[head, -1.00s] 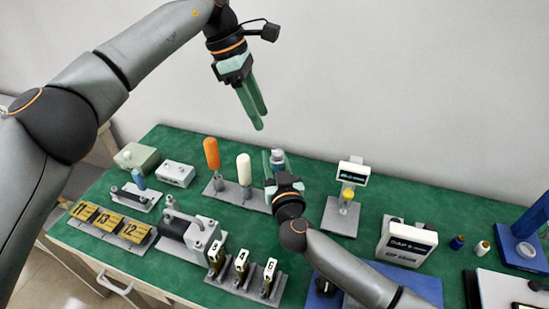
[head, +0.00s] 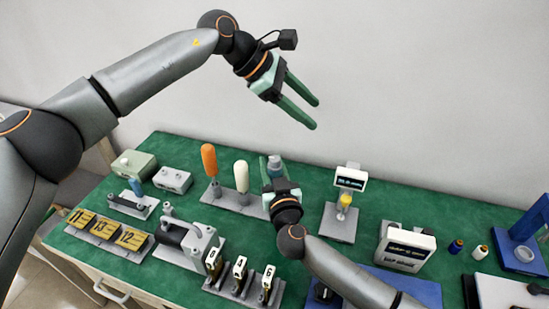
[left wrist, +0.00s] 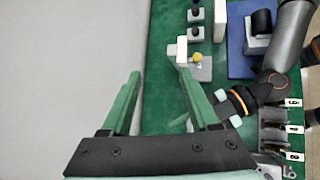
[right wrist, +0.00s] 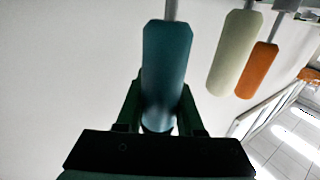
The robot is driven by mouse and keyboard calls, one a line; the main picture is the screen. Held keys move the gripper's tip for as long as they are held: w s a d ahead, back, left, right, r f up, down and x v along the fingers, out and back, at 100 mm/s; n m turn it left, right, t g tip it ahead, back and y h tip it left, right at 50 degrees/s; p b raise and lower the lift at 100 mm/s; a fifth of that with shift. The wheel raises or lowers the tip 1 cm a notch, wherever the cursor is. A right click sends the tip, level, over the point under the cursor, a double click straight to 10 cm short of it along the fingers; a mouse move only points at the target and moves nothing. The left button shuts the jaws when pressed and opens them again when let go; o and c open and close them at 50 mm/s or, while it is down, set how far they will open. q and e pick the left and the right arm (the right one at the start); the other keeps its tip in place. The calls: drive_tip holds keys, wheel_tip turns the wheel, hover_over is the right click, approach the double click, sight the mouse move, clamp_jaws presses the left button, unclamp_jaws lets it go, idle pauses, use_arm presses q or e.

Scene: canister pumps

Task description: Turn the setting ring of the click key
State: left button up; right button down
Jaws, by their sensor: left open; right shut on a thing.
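A teal-handled key (right wrist: 168,60) stands on the rack in line with an orange-handled key (head: 209,160) and a white-handled key (head: 241,176). I cannot tell which key is the click key, and no setting ring shows clearly. My right gripper (head: 273,174) is shut on the teal handle; in the right wrist view its fingers lie on both sides of the handle. In the head view this gripper hides most of the key below its grey top. My left gripper (head: 315,115) is open and empty, high above the table and to the right of the keys.
The rack base (head: 222,196) stands on the green table (head: 310,180). A small display stand (head: 338,222) is to its right, with a white display box (head: 405,248) beyond. Numbered blocks (head: 240,275) stand in front. The air around my left gripper is free, with the wall behind.

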use_arm(q)
drive_tip(key=s+d+r+n+t+h, duration=0.2)
drive_tip(key=s+d+r+t+h, duration=0.15)
drive_tip(key=d+r+h, duration=0.35)
drive_tip(key=n+t+y, duration=0.8)
drive_tip(key=n+y, duration=0.4)
drive_tip(key=n, duration=0.4)
approach(274, 159)
drive_tip(key=x, duration=1)
drive_tip(key=shift+w+d, duration=0.1)
drive_tip(key=shift+w, duration=0.05)
drive_tip(key=shift+c, duration=0.3)
clamp_jaws()
